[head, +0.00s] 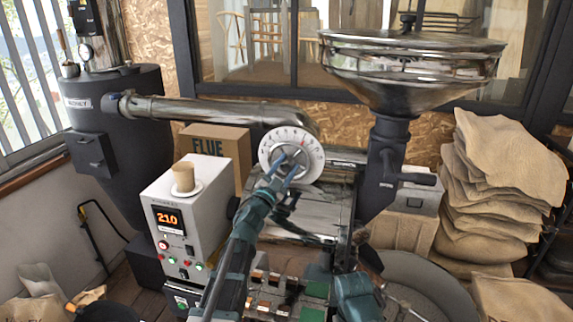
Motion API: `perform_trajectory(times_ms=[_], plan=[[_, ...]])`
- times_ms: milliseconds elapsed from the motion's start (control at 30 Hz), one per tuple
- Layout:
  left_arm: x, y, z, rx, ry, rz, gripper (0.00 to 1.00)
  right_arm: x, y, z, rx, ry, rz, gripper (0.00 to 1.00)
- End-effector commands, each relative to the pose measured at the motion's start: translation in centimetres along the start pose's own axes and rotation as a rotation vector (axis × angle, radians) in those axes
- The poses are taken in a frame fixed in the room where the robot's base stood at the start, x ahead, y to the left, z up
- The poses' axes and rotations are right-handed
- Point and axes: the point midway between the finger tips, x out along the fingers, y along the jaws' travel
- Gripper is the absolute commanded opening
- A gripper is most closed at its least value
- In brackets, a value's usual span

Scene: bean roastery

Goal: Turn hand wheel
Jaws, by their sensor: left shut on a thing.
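The hand wheel appears to be the round white disc (311,153) at the end of the metal pipe, facing me. It has dark marks around its face and a reddish mark near its upper right. My left gripper (286,166) is at the middle of the disc, shut on its hub or handle. The fingers and wrist cover the disc's lower middle, so the exact grip is hidden. My left arm reaches up to it from the bottom of the view. A teal part of my right arm shows at the bottom centre, but I cannot make out its gripper.
A grey control box (187,225) with a display reading 210 and a cup on top stands left of my arm. A cardboard box (214,147) marked FLUE is behind it. A metal hopper (410,70) and stacked sacks (495,190) stand at right.

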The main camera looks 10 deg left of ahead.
Motion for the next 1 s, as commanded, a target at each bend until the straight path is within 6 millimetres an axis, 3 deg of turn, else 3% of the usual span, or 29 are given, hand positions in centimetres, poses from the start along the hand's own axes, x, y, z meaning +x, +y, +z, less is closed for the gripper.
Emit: perform_trajectory(times_ms=[400, 1000], plan=[[0.14, -0.14, -0.09, 0.179, 0.004, 0.074, 0.00, -1.22, 0.11, 0.07, 0.003, 0.000, -0.001, 0.00], [0.08, -0.02, -0.03, 0.214, 0.005, 0.087, 0.00, -1.32, 0.12, 0.08, 0.003, 0.000, -0.001, 0.00]])
